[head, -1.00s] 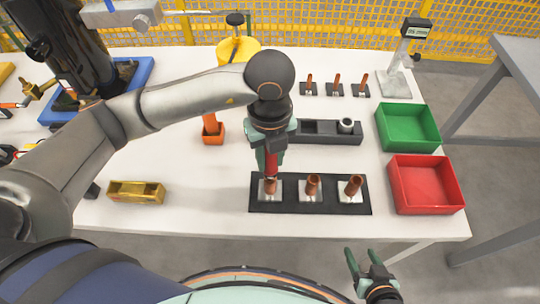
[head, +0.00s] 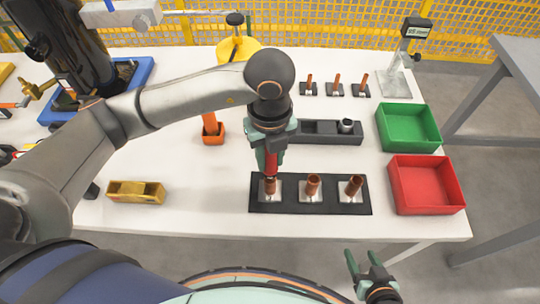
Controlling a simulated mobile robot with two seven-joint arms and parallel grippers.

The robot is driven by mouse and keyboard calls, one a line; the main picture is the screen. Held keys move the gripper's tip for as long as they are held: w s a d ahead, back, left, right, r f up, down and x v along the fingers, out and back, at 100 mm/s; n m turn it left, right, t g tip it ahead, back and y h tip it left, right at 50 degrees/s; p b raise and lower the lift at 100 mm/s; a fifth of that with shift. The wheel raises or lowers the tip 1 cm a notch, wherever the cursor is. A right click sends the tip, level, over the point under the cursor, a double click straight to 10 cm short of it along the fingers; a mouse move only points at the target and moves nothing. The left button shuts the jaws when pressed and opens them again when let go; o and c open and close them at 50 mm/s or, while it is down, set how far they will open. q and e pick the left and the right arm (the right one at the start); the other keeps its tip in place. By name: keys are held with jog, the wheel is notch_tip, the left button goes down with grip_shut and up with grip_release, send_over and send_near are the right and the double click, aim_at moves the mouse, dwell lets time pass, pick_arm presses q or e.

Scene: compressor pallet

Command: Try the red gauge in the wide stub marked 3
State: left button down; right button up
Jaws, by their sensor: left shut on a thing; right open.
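My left gripper (head: 271,160) points down and is shut on the red gauge (head: 271,166). The gauge is upright, with its lower end at the top of the leftmost wide copper stub (head: 270,187). I cannot tell whether its tip is inside the stub or just above it. Two more wide stubs, a middle one (head: 313,185) and a right one (head: 353,186), stand on the same black base (head: 332,207). The number marks are too small to read. My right gripper (head: 362,258) is open and empty in front of the table's front edge.
A red bin (head: 425,204) and a green bin (head: 409,143) stand at the right. A dark holder (head: 335,139) lies behind the stubs, with a row of narrow stubs (head: 337,85) further back.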

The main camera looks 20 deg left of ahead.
pick_arm(q)
jog(key=shift+f, duration=0.15)
jog(key=shift+f+b, duration=0.35)
jog(key=shift+b, duration=0.1)
jog(key=shift+f, duration=0.1)
dwell(1.6)
jog(key=shift+r+p, duration=1.05)
jog(key=shift+r, duration=0.6)
